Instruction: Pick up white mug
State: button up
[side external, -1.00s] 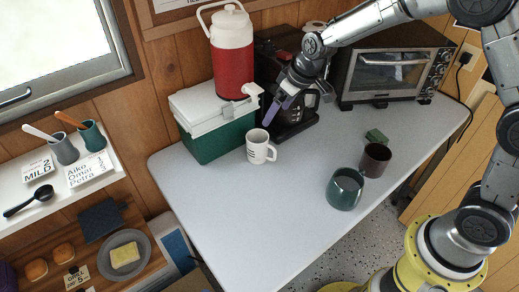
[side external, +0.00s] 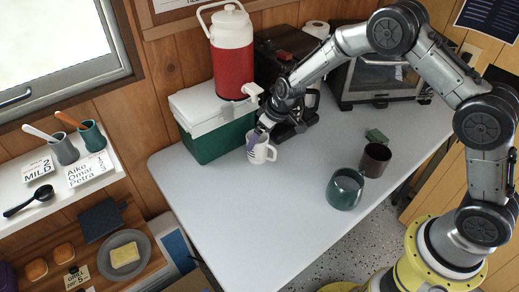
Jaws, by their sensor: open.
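The white mug (side external: 259,155) stands upright on the pale table (side external: 225,215), in front of the green and white cooler. Its handle points to the right, and dark marks show on its side. My gripper (side external: 254,139) is at the mug's rim, with a purple finger pointing down over the near left part of the rim. The jaws are open. Whether a finger is inside the mug or touches it, I cannot tell. The gripper hides part of the mug's rim and opening.
The cooler (side external: 215,139) with a red jug (side external: 232,65) on top stands close behind the mug. A black coffee maker (side external: 285,60) is behind my gripper. The front table is clear.

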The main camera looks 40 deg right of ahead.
jog(key=shift+x, duration=1.8)
jog(key=shift+s+a, duration=0.1)
grip_shut()
